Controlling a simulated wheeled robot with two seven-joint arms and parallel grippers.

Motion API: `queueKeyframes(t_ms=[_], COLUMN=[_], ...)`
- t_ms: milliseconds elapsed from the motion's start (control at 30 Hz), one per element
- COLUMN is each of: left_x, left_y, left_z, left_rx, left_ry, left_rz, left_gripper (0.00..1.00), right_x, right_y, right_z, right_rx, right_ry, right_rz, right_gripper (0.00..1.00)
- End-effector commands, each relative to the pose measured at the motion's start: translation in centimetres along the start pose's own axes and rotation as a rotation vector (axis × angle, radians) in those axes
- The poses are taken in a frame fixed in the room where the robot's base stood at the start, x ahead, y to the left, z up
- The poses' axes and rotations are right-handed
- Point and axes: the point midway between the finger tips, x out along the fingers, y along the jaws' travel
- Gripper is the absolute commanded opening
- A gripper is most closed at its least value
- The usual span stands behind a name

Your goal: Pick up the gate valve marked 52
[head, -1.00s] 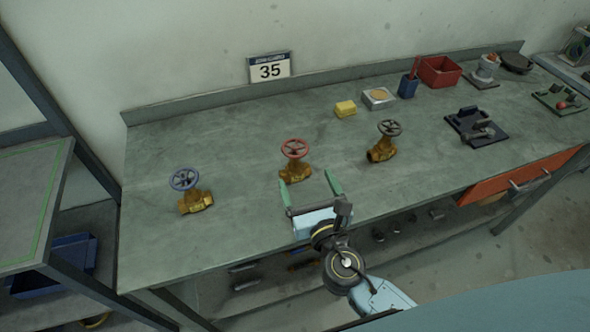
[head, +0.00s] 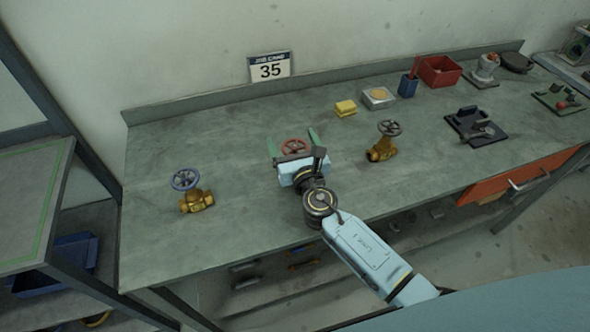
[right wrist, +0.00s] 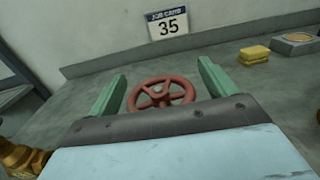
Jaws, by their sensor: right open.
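Three brass gate valves stand on the bench. The one with the red handwheel (head: 296,146) is mostly hidden behind my right gripper (head: 292,142); in the right wrist view the red wheel (right wrist: 161,94) shows between the green fingers. My right gripper is open, its fingers on either side of the red wheel; I cannot tell whether they touch it. The blue-wheeled valve (head: 194,198) is at the left and the dark-wheeled valve (head: 382,146) at the right. No number 52 is legible on any valve. My left gripper is not in view.
A sign reading 35 (head: 270,67) leans at the wall. Behind are a yellow block (head: 345,108), a grey box (head: 378,97), a blue cup (head: 408,86) and a red bin (head: 439,71). The bench (head: 240,225) is clear between the valves and at the left front.

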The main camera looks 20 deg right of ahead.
Motion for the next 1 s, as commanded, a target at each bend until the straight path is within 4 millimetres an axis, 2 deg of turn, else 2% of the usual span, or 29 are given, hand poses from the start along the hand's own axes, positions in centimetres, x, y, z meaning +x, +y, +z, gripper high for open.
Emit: queueKeyframes(t_ms=[200,833,1000], left_x=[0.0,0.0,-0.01], left_y=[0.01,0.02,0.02], left_z=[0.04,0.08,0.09], left_rx=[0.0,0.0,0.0], left_ry=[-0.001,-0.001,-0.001], left_rz=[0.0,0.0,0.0], left_gripper=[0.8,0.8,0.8], right_x=[0.05,0.01,0.06], right_y=[0.0,0.01,0.02], right_z=[-0.02,-0.04,0.14], right_rx=[0.0,0.0,0.0], right_ry=[0.001,0.001,-0.003], right_rz=[0.0,0.0,0.0], right_gripper=[0.84,0.02,0.0])
